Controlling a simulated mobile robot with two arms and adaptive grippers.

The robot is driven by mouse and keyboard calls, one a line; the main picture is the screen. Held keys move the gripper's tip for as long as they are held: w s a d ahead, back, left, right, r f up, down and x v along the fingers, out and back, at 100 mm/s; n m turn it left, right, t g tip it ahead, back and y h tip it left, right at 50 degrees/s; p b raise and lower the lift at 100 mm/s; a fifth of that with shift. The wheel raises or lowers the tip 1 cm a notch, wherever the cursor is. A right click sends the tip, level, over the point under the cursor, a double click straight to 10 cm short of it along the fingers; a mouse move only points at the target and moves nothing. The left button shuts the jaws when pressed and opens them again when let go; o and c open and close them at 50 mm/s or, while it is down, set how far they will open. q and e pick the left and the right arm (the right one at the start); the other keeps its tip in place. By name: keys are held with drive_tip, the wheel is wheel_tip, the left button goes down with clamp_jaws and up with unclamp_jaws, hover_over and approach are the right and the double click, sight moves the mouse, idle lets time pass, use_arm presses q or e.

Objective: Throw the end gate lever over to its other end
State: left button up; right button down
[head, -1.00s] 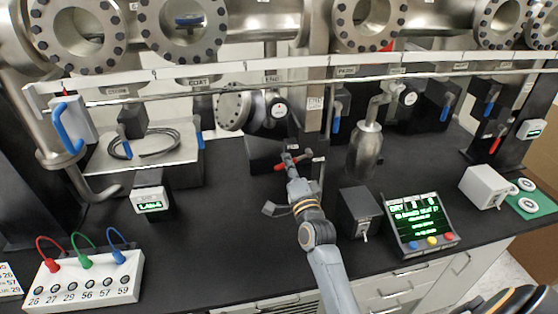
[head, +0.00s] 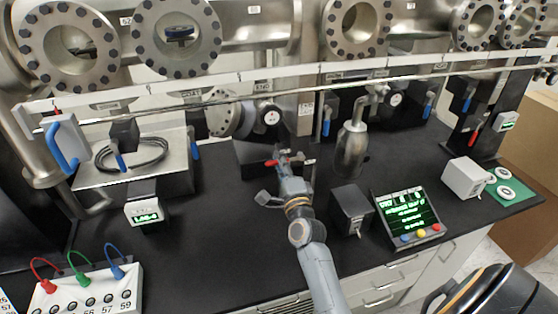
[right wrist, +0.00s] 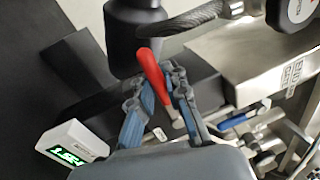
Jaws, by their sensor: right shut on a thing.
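The red-handled lever (head: 271,162) sits low on the dark block at the back middle of the bench, below a round steel flange valve. My left gripper is not in view.
A dark box (head: 352,208) and a green-lit console (head: 406,217) stand to the right. A long rail (head: 200,104) crosses above.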

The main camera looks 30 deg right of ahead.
drive_tip(key=shift+r, duration=0.1)
drive_tip(key=c, duration=1.6)
unclamp_jaws()
drive_tip(key=shift+o, duration=1.1)
drive_tip(key=shift+s+r, duration=0.1)
drive_tip(key=shift+s, duration=0.05)
drive_tip(key=shift+s+r, duration=0.1)
drive_tip(key=shift+s, duration=0.05)
drive_tip(key=v, duration=1.2)
